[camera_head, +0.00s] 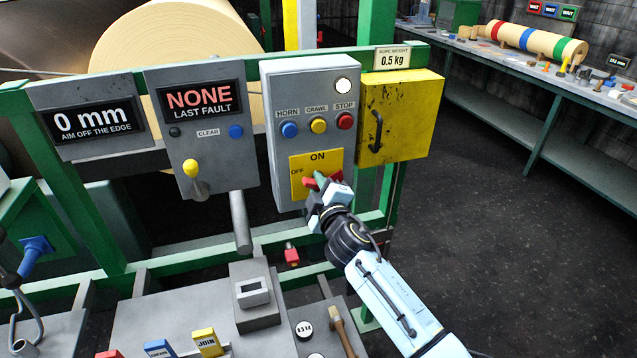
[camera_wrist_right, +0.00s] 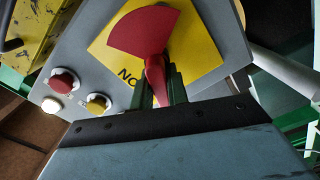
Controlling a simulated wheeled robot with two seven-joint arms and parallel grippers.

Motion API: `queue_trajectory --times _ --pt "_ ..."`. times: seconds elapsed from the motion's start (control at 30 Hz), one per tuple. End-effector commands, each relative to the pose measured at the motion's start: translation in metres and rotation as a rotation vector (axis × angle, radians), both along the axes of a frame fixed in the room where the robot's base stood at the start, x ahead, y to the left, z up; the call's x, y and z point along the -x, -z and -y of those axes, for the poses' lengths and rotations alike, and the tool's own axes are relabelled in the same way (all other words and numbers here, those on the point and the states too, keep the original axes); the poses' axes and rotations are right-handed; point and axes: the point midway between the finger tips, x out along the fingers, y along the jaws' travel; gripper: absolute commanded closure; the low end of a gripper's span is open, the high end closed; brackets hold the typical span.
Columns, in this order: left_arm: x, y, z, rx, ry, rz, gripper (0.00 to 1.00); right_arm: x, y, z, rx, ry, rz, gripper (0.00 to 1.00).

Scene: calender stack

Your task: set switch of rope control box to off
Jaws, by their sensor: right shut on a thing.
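The rope control box (camera_head: 272,140) is a grey box with a yellow plate (camera_head: 300,161) marked ON at the top and OFF at the left. Its red switch (camera_head: 308,183) is partly hidden by my right gripper (camera_head: 322,184) in the head view. In the right wrist view the switch (camera_wrist_right: 146,30) has a broad fan-shaped part and a narrow handle. My right gripper's green fingertips (camera_wrist_right: 160,88) are shut on that handle. I cannot tell exactly which mark the switch points to. My left gripper is not in view.
Horn, crawl and stop buttons (camera_head: 317,125) sit above the plate. A yellow box (camera_head: 403,115) with a black handle adjoins on the right. A grey fault panel (camera_head: 206,135) with a yellow-knobbed lever (camera_head: 191,169) stands left. A cluttered grey bench lies below.

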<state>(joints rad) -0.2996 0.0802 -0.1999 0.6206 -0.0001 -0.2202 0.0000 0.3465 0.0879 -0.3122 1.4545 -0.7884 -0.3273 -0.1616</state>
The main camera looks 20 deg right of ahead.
Motion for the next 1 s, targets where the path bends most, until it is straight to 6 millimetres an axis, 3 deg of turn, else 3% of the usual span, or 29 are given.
queue_trajectory --times 0.5,1.0 --pt "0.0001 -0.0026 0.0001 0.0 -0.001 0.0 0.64 0.0001 0.0056 -0.0013 0.382 0.0 0.012 1.0" --pt "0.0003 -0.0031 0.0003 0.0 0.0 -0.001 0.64 0.0001 0.0075 -0.0011 0.478 0.0 0.015 1.0"
